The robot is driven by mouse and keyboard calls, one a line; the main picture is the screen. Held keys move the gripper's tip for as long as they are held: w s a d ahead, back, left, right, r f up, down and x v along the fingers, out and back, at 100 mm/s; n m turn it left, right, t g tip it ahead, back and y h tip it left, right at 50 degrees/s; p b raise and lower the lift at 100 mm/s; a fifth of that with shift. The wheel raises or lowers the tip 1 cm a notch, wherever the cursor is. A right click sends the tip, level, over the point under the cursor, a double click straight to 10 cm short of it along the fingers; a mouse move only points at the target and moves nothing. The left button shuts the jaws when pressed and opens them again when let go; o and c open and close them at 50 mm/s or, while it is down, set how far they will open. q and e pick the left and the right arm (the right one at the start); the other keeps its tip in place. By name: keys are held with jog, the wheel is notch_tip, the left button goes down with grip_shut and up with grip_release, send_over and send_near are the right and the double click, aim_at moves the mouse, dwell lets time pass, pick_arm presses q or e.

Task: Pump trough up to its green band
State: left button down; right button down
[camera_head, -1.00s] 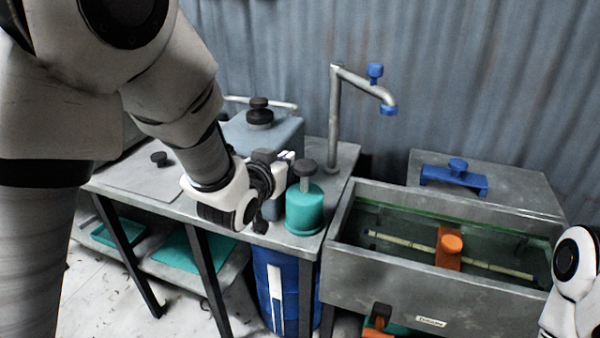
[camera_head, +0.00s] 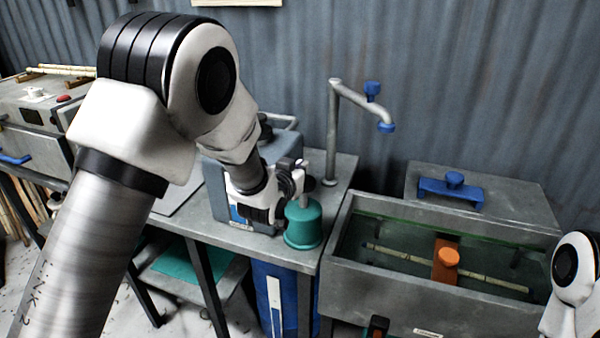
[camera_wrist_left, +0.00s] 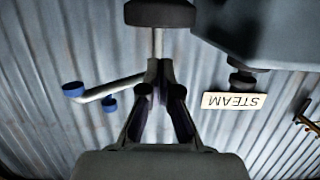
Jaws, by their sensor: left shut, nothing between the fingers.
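The green pump (camera_head: 303,226) stands at the right end of the bench, its dark plunger knob (camera_head: 307,184) partly hidden by my left gripper. My left gripper (camera_head: 301,168) is shut and empty, close by the knob. In the upside-down left wrist view, the closed fingers (camera_wrist_left: 160,72) point toward the knob (camera_wrist_left: 158,13) with a gap in the picture; contact cannot be told. The grey trough (camera_head: 395,285) holds water and a rattan pole (camera_head: 400,255) under an orange clamp (camera_head: 446,262). A thin green band (camera_head: 400,218) lines its inner wall near the rim. My right gripper is out of view.
A tap post (camera_head: 332,130) with blue fittings rises behind the pump. A blue-grey tank (camera_head: 217,190) stands left of it. A grey lid with a blue handle (camera_head: 452,189) is behind the trough. A STEAM sign (camera_wrist_left: 233,101) shows in the left wrist view.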

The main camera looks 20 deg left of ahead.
pick_arm(q)
jog(key=shift+f, duration=1.45)
jog(key=shift+s, duration=0.1)
notch_tip(320, 180, down, 6)
jog(key=b, duration=0.4)
jog(key=shift+s+r+b, duration=0.1)
jog(key=shift+b, duration=0.2)
jog(key=shift+r, duration=0.1)
